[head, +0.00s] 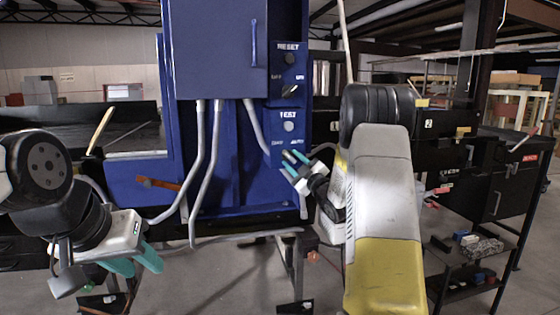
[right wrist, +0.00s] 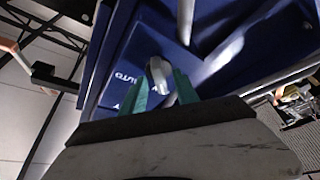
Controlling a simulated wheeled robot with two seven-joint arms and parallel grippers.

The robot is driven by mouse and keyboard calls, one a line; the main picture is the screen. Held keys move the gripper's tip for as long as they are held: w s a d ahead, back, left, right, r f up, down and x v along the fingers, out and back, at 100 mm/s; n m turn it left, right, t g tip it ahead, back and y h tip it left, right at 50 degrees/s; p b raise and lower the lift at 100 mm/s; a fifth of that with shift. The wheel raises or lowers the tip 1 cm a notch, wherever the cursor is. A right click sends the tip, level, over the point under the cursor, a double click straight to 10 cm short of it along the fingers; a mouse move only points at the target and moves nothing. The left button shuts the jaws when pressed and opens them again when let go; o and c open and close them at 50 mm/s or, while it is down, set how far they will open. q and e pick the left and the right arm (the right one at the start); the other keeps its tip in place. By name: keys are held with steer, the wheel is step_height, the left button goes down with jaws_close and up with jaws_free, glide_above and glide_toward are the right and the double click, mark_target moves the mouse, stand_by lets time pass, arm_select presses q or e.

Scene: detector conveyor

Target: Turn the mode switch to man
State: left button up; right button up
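The blue control panel (head: 277,190) stands in the middle of the head view. The mode switch, near the MAN and AUTO labels low on it, is mostly hidden by my right gripper (head: 291,163) in that view. In the right wrist view, a silvery switch knob (right wrist: 158,75) shows between the teal fingertips of my right gripper (right wrist: 161,80). The fingers are apart, one on each side of the knob; I cannot tell whether they touch it. The switch's setting is unclear. My left gripper (head: 142,262) hangs low at the left, fingers apart and empty.
Above the mode switch are a TEST button (head: 289,126), an off/on switch (head: 291,98) and a RESET button (head: 290,60). Grey conduits (head: 205,165) run down the panel's left. A black cabinet (head: 500,185) and a shelf with small items stand at the right.

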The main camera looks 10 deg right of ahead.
steer(key=v, duration=0.6)
steer(key=shift+s, duration=0.15)
steer(key=shift+f, duration=0.1)
